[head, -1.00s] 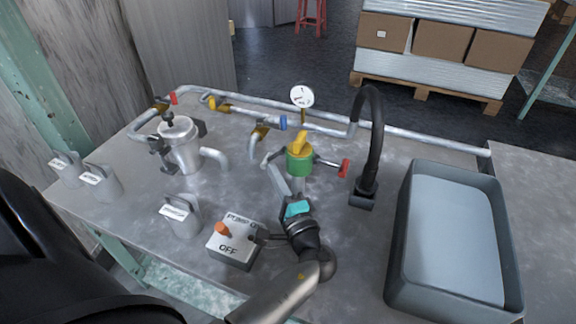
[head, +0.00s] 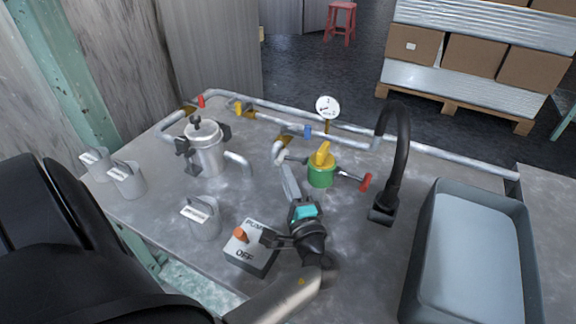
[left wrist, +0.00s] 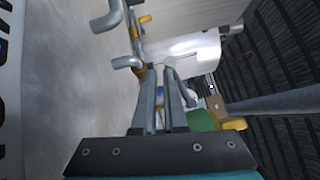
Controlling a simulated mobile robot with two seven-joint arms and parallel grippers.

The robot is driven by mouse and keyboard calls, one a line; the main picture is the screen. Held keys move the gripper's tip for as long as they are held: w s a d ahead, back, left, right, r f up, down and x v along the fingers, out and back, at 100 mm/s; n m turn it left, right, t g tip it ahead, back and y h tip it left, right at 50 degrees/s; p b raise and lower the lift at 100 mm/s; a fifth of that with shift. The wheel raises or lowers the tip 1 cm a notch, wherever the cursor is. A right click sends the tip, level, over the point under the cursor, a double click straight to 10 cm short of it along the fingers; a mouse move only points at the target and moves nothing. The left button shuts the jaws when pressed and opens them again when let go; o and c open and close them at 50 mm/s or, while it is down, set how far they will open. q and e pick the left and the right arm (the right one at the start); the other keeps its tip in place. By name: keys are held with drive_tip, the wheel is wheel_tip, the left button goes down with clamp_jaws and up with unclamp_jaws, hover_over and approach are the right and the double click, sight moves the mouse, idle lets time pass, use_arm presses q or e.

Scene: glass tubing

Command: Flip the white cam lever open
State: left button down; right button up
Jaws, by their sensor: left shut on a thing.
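My left gripper (head: 289,172) is at the left side of the green valve body (head: 320,176) with the yellow handle (head: 321,155). Its two grey fingers are close together there. In the left wrist view, the fingertips (left wrist: 167,72) meet at the edge of a white part (left wrist: 195,48), which I take to be the white cam lever. They look shut on it. The lever is not clearly seen in the head view, where the fingers and valve crowd it. The green body (left wrist: 203,119) also shows right of the fingers in the left wrist view. My right gripper is out of view.
A pump switch box (head: 251,247) marked OFF stands just left of my left wrist. A black hose (head: 397,150) and a grey basin (head: 416,255) are to the right. Pipes run along the back.

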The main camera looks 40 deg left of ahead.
use_arm(q)
drive_tip(key=shift+s+f, duration=0.2)
drive_tip(key=shift+s, duration=0.2)
drive_tip(key=p+v, duration=0.1)
drive_tip(key=v, duration=0.6)
drive_tip(key=p+v, duration=0.1)
drive_tip(key=v, duration=0.6)
drive_tip(key=shift+d, duration=0.5)
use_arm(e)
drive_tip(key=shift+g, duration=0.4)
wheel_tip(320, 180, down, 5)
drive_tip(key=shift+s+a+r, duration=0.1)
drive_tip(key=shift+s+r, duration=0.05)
use_arm(q)
drive_tip(key=shift+s, duration=0.1)
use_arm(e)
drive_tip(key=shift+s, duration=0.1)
